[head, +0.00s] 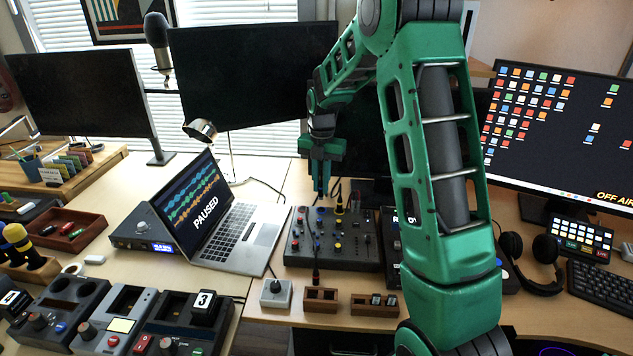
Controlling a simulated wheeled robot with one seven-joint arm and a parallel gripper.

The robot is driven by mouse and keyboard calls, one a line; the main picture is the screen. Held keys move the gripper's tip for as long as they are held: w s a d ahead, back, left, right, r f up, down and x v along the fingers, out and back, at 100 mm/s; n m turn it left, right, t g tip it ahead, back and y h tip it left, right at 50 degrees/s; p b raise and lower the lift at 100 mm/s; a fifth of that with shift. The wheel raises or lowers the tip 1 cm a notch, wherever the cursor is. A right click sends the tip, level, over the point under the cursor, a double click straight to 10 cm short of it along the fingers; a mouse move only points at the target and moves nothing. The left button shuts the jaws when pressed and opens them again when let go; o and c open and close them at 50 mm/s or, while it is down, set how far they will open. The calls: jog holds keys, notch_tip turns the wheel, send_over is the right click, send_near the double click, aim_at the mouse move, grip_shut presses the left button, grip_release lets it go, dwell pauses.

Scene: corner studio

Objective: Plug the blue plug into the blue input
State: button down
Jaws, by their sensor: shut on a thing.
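My gripper (321,190) points down above the back left part of the black mixer box (333,262). A yellow plug (339,207) stands upright at the box's back, right of the fingers. The blue input is too small to pick out among the knobs and sockets.
The open laptop (216,222) stands left of the box. In front are a grey block with a black knob (276,292) and small wooden holders (320,299). Dark monitors (252,75) stand behind. My arm hides part of the right side. Headphones (545,262) lie farther right.

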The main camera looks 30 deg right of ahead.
aim_at(321, 196)
jog(key=shift+f, duration=2.1)
jog(key=shift+s, duration=0.15)
jog(key=shift+f, duration=0.55)
dwell(0.9)
jog(key=c, duration=1.6)
grip_release()
jog(key=shift+c, duration=0.2)
